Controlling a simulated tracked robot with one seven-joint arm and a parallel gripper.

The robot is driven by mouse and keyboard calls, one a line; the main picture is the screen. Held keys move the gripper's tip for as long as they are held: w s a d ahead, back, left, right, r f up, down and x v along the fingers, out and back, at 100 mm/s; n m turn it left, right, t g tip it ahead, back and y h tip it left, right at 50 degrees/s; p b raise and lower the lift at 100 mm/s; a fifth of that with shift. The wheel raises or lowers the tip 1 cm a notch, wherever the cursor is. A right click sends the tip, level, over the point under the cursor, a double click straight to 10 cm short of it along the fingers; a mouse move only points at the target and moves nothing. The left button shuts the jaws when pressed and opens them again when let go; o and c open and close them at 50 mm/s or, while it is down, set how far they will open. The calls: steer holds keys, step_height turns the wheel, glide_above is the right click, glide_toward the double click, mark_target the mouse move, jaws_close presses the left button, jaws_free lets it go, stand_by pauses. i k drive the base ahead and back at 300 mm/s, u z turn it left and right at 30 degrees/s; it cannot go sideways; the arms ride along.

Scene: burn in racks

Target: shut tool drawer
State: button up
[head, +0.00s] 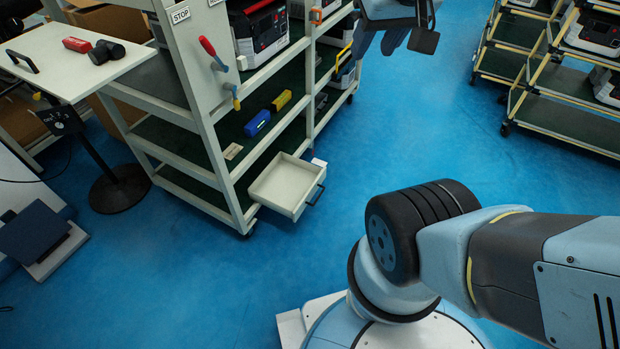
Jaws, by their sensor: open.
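The tool drawer (284,187) is a shallow off-white tray at the bottom of the nearer rack. It is pulled out toward the aisle, and its inside looks empty. Its dark bar handle (317,195) is on the front panel, facing right.
The rack's shelves hold a blue box (257,123), a yellow box (281,101) and instruments. A red-handled lever (209,47) is on its side panel. A side table (75,55) stands left; another rack (570,85) stands right. Blue floor (440,140) before the drawer is clear.

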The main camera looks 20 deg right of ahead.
mark_target(285, 186)
steer(key=z, duration=0.1)
steer(key=i, duration=1)
steer(key=u, duration=0.1)
